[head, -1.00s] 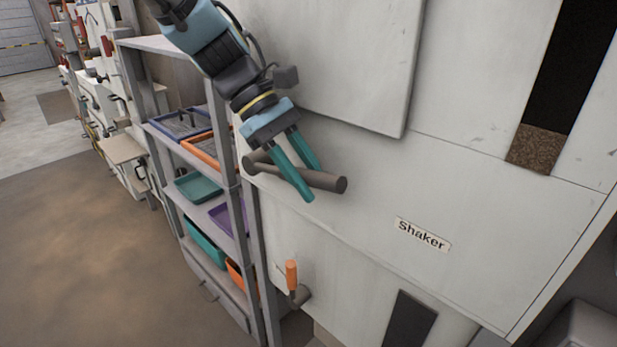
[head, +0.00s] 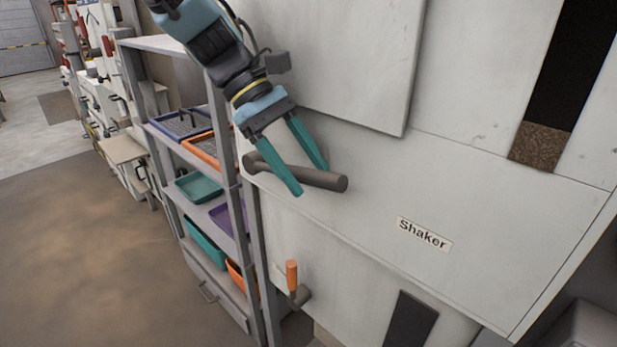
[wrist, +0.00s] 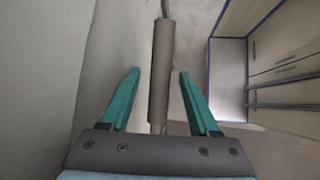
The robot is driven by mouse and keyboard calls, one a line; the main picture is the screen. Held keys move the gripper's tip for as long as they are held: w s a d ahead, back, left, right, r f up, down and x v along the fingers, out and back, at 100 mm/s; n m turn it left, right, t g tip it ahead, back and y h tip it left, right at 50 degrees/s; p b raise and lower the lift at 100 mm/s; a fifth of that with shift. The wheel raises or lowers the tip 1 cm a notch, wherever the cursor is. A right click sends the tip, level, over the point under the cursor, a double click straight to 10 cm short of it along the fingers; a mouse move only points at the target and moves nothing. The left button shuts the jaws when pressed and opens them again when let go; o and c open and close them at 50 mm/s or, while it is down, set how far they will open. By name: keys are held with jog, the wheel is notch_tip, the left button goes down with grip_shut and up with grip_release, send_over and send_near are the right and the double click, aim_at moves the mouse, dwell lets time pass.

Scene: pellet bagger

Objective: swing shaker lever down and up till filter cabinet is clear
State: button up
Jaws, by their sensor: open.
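The filter cabinet (head: 350,215) is a large pale cabinet with a "Shaker" label (head: 424,235). The shaker lever (head: 325,180) is a grey-brown bar sticking out from the cabinet's left part, left of and above the label. My gripper (head: 312,182) is open, with its teal fingers at the bar, one on each side. In the wrist view the lever (wrist: 162,75) runs between the two spread fingers, with a gap on both sides. A dark window (head: 580,70) at the upper right has brown granular material (head: 540,147) at its bottom.
A grey shelf rack (head: 222,120) with coloured trays stands close left of the cabinet. An orange-handled lever (head: 291,275) juts from the cabinet below. A raised panel (head: 350,60) lies above my gripper. The floor (head: 80,250) at left is open.

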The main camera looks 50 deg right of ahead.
jog(key=b+v, duration=0.1)
jog(key=v, duration=0.8)
jog(key=shift+b, duration=0.35)
